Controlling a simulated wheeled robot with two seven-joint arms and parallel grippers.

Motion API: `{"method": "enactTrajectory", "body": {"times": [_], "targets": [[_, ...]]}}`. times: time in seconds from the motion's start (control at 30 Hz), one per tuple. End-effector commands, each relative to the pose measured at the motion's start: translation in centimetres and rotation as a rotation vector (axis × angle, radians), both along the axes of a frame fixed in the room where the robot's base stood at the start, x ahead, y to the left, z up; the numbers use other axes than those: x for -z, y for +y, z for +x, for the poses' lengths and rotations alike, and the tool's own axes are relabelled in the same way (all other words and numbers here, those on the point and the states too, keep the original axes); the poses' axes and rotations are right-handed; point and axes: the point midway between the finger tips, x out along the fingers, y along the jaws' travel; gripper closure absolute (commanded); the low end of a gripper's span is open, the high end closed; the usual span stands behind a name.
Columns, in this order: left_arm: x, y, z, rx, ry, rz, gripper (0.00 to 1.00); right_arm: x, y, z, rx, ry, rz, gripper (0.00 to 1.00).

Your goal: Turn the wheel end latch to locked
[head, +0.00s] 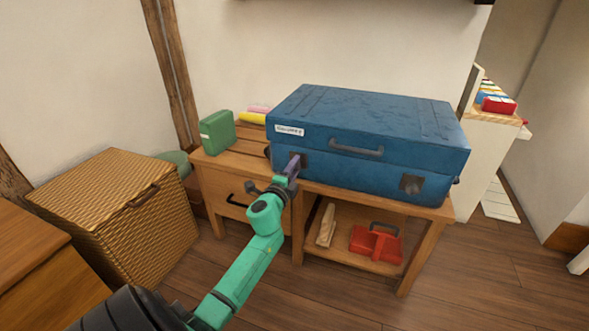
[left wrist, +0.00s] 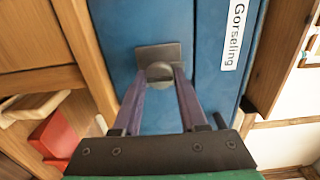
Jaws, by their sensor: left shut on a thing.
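A blue case (head: 370,115) lies closed on a wooden table, with a dark handle (head: 356,150) on its front. A latch with a dark plate (head: 304,160) is at the front's left end, near the white label (head: 289,131). Another latch (head: 411,184) is at the right end. My left gripper (head: 294,166) is at the left latch. In the left wrist view its purple fingers (left wrist: 160,78) are shut on the round knob (left wrist: 160,71) of that latch, in front of its square plate (left wrist: 150,54). I cannot read a locked mark. My right gripper is out of view.
The wooden table (head: 240,165) has a drawer and a lower shelf with a red object (head: 376,244) and a wooden piece (head: 326,225). A green box (head: 217,132) stands left of the case. A wicker hamper (head: 112,205) stands at the left. Floor is clear at front right.

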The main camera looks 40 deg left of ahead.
Motion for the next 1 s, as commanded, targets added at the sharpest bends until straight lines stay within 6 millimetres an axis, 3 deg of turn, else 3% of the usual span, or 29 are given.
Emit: {"method": "enactTrajectory", "body": {"times": [0.37, 0.4, 0.43, 0.8, 1.0], "targets": [[0.3, -0.1, 0.0, 0.001, 0.006, 0.003, 1.0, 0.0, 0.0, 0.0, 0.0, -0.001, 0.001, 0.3], [0.3, -0.1, 0.0, 0.001, 0.005, 0.003, 0.43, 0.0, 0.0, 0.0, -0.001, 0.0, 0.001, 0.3], [0.3, 0.0, 0.0, 0.001, 0.005, 0.003, 0.31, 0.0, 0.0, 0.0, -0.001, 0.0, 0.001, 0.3], [0.1, -0.1, -0.3, 0.001, 0.003, 0.002, 0.3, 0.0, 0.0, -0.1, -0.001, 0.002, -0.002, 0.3], [0.1, -1.2, -3.4, 0.0, 0.006, -0.001, 0.3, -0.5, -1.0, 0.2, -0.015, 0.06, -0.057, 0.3]]}}
